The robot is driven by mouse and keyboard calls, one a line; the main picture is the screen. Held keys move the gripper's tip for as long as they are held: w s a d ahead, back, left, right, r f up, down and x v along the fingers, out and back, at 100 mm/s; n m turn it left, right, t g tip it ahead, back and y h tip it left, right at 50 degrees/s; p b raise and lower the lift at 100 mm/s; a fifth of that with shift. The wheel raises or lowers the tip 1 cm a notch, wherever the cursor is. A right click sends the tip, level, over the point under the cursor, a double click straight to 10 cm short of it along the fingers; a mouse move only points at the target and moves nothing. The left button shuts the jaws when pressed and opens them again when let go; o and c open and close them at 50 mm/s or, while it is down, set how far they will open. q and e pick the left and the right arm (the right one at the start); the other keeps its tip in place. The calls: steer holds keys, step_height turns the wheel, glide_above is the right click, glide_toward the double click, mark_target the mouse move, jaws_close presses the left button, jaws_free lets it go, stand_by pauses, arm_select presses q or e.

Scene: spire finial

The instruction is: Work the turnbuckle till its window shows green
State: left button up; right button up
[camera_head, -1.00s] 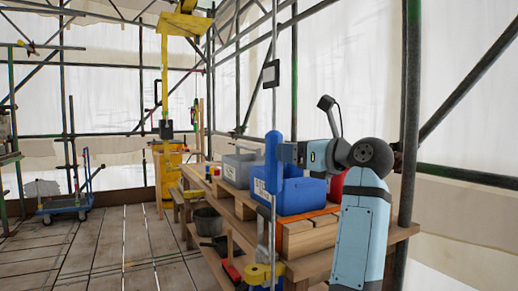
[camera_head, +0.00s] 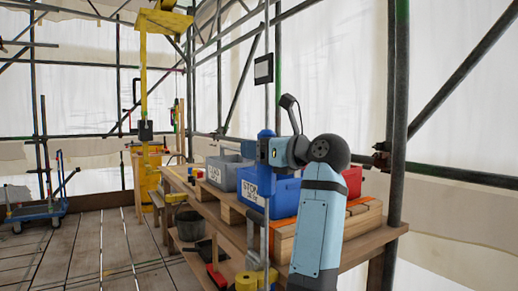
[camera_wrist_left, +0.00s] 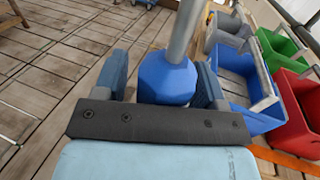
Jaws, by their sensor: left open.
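The turnbuckle has a blue body (camera_head: 266,134) on an upright grey rod, right of centre in the head view. In the left wrist view its blue faceted end (camera_wrist_left: 166,82) sits between my fingers, with the grey rod rising from it. My left gripper (camera_head: 271,151) is level with the upper part of the blue body. In the wrist view the left gripper (camera_wrist_left: 162,78) is open, one finger on each side of the body. Whether a finger touches it I cannot tell. I make out no green window. My right gripper does not show.
Behind the turnbuckle a wooden bench (camera_head: 362,240) carries a blue crate (camera_head: 287,200), a grey crate (camera_head: 223,176) and timber. A yellow piece (camera_head: 246,281) is low by the rod. A scaffold post (camera_head: 400,110) stands right. The plank floor (camera_head: 85,250) at left is mostly clear.

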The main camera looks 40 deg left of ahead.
arm_select(q)
steer(key=c, duration=0.9)
